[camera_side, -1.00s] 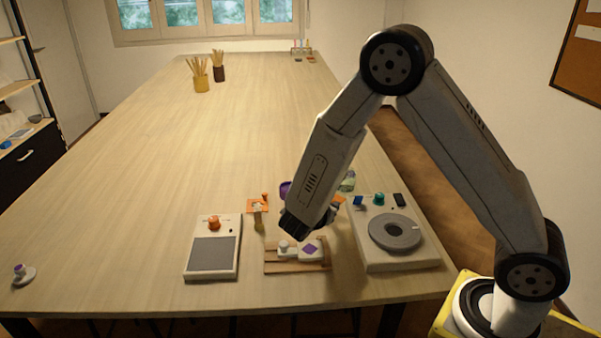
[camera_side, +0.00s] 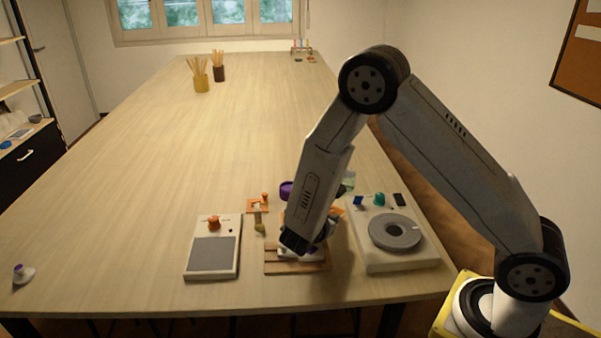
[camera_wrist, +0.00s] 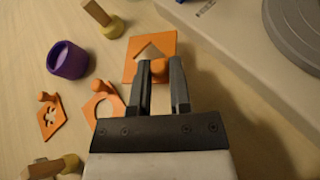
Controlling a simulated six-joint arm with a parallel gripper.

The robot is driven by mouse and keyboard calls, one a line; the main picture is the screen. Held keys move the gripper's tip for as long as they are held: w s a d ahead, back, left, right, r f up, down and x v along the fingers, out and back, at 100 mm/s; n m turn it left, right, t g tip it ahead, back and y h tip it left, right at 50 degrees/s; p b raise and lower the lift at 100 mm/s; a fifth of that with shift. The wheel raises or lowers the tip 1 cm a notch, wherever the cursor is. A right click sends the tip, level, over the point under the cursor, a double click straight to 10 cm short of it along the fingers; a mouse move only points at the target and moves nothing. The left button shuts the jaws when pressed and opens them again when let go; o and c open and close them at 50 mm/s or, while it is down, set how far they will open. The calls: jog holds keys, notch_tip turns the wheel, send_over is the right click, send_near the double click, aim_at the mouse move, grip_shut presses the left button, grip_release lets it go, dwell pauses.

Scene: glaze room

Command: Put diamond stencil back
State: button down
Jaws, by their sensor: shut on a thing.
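The diamond stencil (camera_wrist: 139,66) is an orange plate with a diamond cut-out and an orange knob. My gripper (camera_wrist: 160,73) is shut on its knob in the wrist view, and the fingers and knob cover part of the cut-out. I cannot tell whether the plate touches the table. In the side view my forearm hides most of the gripper; an orange patch shows just right of it. A round-hole stencil (camera_wrist: 116,101) and a flower stencil (camera_wrist: 55,124), both orange with knobs, lie left of the gripper in the wrist view.
A wheel device (camera_side: 405,258) is on the right, a grey-pad device (camera_side: 212,258) on the left, and a wooden board (camera_side: 283,267) between. The table's far middle is clear.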

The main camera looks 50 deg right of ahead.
jog(key=shift+s+f, duration=0.15)
jog(key=shift+f, duration=0.35)
jog(key=c, duration=0.6)
grip_release()
jog(key=shift+o, duration=0.2)
jog(key=shift+r, duration=0.15)
jog(key=shift+r, duration=0.5)
jog(key=v, duration=1.2)
